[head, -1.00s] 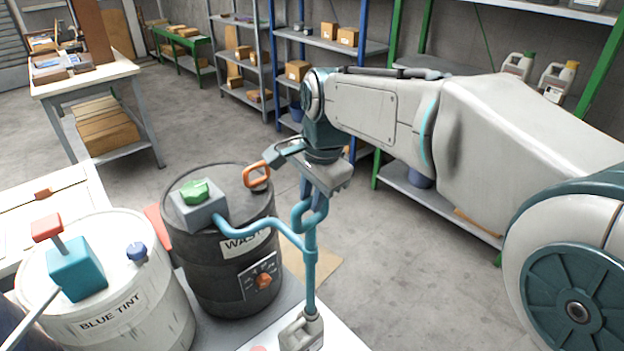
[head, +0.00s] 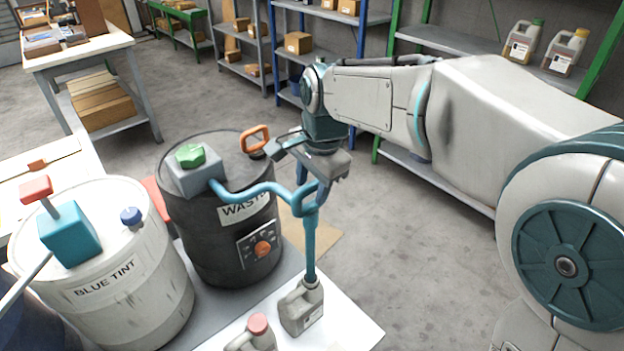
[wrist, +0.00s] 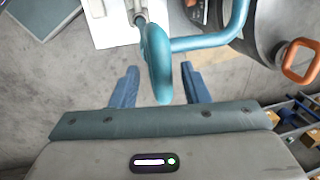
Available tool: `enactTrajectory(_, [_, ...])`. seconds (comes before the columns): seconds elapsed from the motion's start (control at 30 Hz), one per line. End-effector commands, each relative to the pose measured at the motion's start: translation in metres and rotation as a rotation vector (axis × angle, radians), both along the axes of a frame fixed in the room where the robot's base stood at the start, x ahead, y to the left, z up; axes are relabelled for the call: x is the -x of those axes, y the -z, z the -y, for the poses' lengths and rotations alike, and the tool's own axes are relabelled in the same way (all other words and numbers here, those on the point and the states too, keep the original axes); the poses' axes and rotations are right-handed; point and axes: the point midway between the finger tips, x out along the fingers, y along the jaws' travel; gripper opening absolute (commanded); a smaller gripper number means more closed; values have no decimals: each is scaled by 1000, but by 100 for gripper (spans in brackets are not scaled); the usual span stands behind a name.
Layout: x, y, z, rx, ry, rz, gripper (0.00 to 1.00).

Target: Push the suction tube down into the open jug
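The blue suction tube (head: 309,245) stands upright, its lower end at the mouth of the open grey jug (head: 301,308). I cannot tell how deep it reaches. Its upper arm bends left to a grey block on the black waste drum (head: 213,255). A blue loop handle tops the tube; it shows large in the wrist view (wrist: 158,65). My gripper (head: 318,190) is at the loop, partly covering it in the head view. In the wrist view its two blue fingers (wrist: 158,75) are spread, one on each side of the loop, with gaps between.
A red-capped jug (head: 257,330) stands left of the open jug on the white surface (head: 345,322). A blue tint drum (head: 118,268) stands further left. An orange handle (head: 256,140) rises from the waste drum near my gripper. Floor to the right is clear.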

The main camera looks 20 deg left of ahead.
Motion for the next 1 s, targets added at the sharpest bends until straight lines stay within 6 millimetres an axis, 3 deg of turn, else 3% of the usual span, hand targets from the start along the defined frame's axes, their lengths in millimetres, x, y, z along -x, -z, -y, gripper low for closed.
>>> enactTrajectory(0.37, [0,-14,1,-6,0,5,41])
enactTrajectory(0.8, [8,-107,18,-5,2,6,41])
enactTrajectory(1.0, [11,-132,22,-4,0,5,41])
